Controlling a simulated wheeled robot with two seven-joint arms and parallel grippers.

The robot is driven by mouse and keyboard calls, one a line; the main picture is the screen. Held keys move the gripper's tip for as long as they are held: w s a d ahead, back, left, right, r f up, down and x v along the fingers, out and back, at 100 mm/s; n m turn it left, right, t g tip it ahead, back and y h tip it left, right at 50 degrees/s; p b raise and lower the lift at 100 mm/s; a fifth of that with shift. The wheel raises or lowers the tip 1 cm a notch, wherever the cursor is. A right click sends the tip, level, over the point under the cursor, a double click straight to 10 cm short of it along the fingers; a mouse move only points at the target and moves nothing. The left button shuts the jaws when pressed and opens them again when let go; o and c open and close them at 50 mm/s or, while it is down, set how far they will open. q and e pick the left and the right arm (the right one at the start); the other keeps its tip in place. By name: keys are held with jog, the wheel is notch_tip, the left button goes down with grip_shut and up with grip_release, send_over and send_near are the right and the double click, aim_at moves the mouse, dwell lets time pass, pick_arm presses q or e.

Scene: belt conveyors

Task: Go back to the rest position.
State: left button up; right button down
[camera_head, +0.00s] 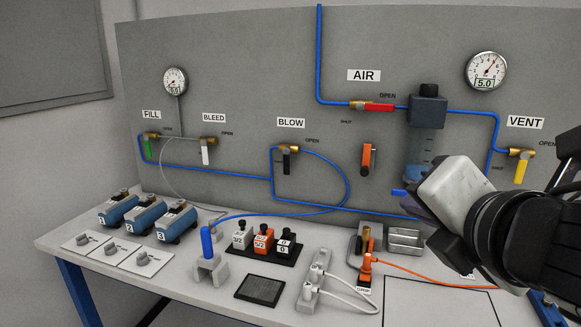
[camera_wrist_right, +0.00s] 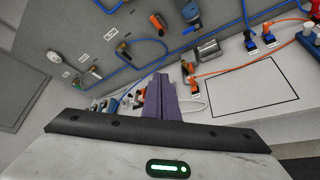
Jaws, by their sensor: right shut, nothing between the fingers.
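My right gripper (camera_head: 402,194) hangs in the air in front of the grey panel (camera_head: 235,65), above the right half of the workbench (camera_head: 335,262). Its purple fingers point left in the head view and partly overlap the blue pipe behind them. In the right wrist view the fingers (camera_wrist_right: 170,80) are close together with nothing held between them. My right arm comes in from the right edge and hides the panel's lower right. My left gripper is not in the head view.
The panel carries pipes, gauges (camera_head: 485,71) and valves, among them a red-handled AIR valve (camera_head: 378,107) and a yellow-handled VENT valve (camera_head: 521,170). Blue cylinders (camera_head: 177,222), a blue tool in a grey holder (camera_head: 208,270), a switch block (camera_head: 264,241) and an orange cable (camera_head: 430,276) lie on the bench.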

jog(key=w+a+f+m+g+y, duration=0.1)
jog(key=a+f+m+y, duration=0.2)
jog(key=f, duration=0.6)
jog(key=a+f+m+g+y, duration=0.1)
jog(key=a+f+m, duration=0.2)
jog(key=f+m, duration=0.5)
jog(key=w+a+f+m+g+y, duration=0.1)
jog(key=a+f+m+y, duration=0.15)
jog(key=f, duration=0.85)
jog(key=s+d+f+m+h, duration=0.1)
jog(key=s+d+f+m, duration=0.2)
jog(key=s+f, duration=0.4)
jog(key=s+d+f+m+g+h, duration=0.1)
jog(key=s+d+f+m+h, duration=0.1)
jog(key=s+f, duration=0.5)
jog(key=s+d+f+m+g+h, duration=0.1)
jog(key=s+d+f+m, duration=0.2)
jog(key=f, duration=1)
jog(key=s+m, duration=0.3)
jog(key=s, duration=0.1)
jog(key=shift+s+d, duration=0.2)
jog(key=shift+d, duration=0.2)
